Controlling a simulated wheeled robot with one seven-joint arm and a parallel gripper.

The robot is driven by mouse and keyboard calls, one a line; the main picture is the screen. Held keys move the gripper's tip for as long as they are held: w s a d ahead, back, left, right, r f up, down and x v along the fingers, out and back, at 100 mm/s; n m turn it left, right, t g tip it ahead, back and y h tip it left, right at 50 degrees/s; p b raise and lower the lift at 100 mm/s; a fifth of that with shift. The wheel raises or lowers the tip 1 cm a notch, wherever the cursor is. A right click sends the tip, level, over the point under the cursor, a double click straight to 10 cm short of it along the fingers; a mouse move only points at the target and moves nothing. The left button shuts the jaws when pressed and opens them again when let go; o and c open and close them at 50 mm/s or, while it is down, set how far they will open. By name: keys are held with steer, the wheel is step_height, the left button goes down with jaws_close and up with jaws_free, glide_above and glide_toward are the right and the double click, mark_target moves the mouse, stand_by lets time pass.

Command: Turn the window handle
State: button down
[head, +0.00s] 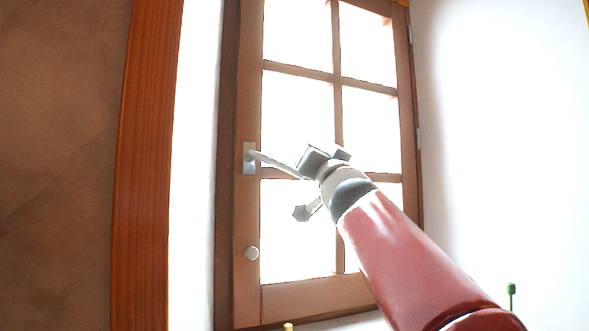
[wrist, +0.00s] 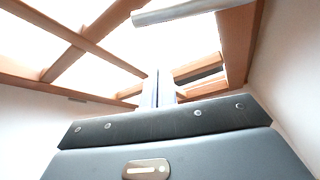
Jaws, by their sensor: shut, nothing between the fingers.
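The window handle (head: 275,164) is a pale grey lever on a small plate, on the left side of the wooden window frame. Its lever points right and slightly down in the head view, and its far end meets the outline of my gripper (head: 315,160). A pale bar at the top of the wrist view (wrist: 185,11) looks like this lever. My gripper's fingers (wrist: 160,88) are together and empty, below the bar in that picture, with a visible gap.
The window (head: 248,220) has wooden bars and bright panes, and looks closed. An orange-brown wooden post (head: 145,170) stands at left. A white wall (head: 500,130) is at right. A small green-topped item (head: 511,289) stands at lower right.

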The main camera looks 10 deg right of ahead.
mark_target(275, 166)
steer(key=w+f+b, duration=0.1)
steer(key=w+a+f+b, duration=0.1)
steer(key=w, duration=0.1)
steer(key=shift+a+f+b, duration=0.2)
steer(key=shift+a+b, duration=0.1)
steer(key=shift+b, duration=0.1)
stand_by(0.4)
stand_by(0.4)
steer(key=shift+f+m+h+b, duration=0.35)
steer(key=shift+m+b, duration=0.25)
steer(key=shift+b, duration=0.4)
steer(key=shift+f+h+b, duration=0.1)
steer(key=shift+h+b, duration=0.15)
steer(key=shift+b, duration=0.1)
